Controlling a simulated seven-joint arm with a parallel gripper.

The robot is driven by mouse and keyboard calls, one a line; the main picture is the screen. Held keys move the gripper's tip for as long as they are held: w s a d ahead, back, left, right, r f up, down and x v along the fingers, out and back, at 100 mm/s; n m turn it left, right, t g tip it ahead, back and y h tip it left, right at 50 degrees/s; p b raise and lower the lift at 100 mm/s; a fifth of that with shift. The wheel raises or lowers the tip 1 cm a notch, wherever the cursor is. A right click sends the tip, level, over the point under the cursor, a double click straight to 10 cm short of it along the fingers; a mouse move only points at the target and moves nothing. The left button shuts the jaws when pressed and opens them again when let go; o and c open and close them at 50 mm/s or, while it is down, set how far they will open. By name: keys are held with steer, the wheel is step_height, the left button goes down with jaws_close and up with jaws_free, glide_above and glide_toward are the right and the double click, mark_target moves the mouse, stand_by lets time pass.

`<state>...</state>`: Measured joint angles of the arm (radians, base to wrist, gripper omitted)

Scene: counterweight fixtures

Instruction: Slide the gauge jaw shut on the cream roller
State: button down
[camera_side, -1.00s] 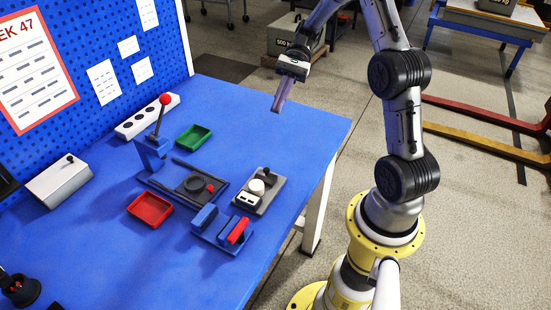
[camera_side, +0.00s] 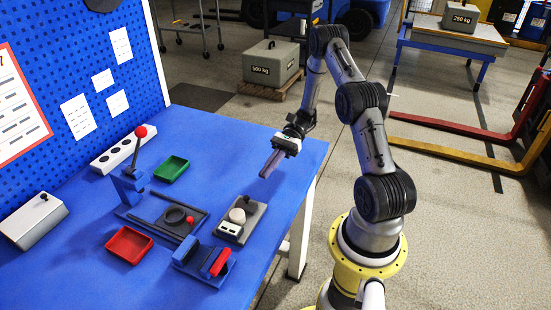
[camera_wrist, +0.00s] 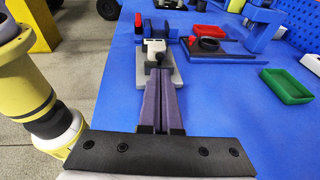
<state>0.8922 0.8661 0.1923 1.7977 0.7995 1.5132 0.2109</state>
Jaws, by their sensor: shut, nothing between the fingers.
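The gauge (camera_side: 243,235) is a grey plate on the blue table. It carries a cream roller (camera_side: 237,215), a white readout block (camera_side: 230,228) and a dark sliding jaw with a black knob (camera_side: 249,201). The knob side is nearer my gripper; I cannot tell whether the jaw touches the roller. My gripper (camera_side: 267,174) is shut and empty, above the table beyond the knob end, apart from the gauge. In the wrist view my shut fingers (camera_wrist: 160,74) point along the gauge plate (camera_wrist: 174,76) and hide much of the jaw; a whitish part (camera_wrist: 154,46) shows past them.
Left of the gauge stand a dark fixture with a ring (camera_side: 175,214) and a red-knobbed lever (camera_side: 140,132). A red-and-blue block fixture (camera_side: 204,261) is in front. A green tray (camera_side: 171,169) and red tray (camera_side: 129,245) lie nearby. The table right of the gauge is clear.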

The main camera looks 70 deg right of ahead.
mark_target(246, 203)
steer(key=shift+x, duration=3.15)
